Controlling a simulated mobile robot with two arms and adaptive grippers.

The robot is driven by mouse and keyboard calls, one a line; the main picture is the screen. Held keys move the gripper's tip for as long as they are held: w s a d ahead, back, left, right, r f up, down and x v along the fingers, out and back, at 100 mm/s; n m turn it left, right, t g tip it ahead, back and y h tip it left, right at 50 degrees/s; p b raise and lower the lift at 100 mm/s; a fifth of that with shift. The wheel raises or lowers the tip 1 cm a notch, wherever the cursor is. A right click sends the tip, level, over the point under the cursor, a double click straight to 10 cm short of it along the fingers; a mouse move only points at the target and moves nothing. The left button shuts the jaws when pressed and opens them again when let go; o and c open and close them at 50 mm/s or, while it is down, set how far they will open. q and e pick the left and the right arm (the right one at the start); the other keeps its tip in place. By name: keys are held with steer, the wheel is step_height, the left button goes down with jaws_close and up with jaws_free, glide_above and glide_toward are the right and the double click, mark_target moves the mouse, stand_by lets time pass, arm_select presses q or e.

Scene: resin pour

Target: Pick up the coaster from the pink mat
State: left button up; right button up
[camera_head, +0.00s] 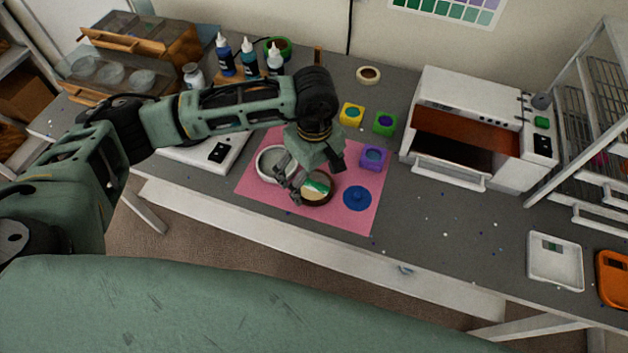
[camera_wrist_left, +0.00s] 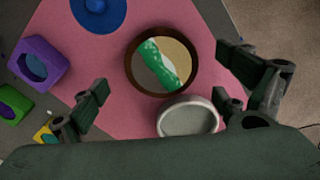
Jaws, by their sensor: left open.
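The round coaster (camera_head: 317,187) lies on the pink mat (camera_head: 348,221). It has a dark rim and a cream and tan face with a green and white band. It also shows in the left wrist view (camera_wrist_left: 161,61). My left gripper (camera_head: 312,182) is above the mat with its fingers spread and empty. In the left wrist view the coaster lies beyond the fingertips (camera_wrist_left: 160,70), roughly midway between them. In the head view the gripper hides part of the coaster's left side. My right gripper is not in view.
A white round dish (camera_head: 264,165) sits close to the coaster. A blue disc (camera_head: 357,198) and a purple mould (camera_head: 373,158) are on the mat's right side. Yellow (camera_head: 352,113) and green (camera_head: 385,123) moulds stand behind. A white oven (camera_head: 470,115) is open at right.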

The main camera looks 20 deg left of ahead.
mark_target(314, 187)
arm_select(q)
steer(key=shift+f, duration=1.2)
steer(key=c, duration=1.2)
steer(key=shift+r, duration=0.1)
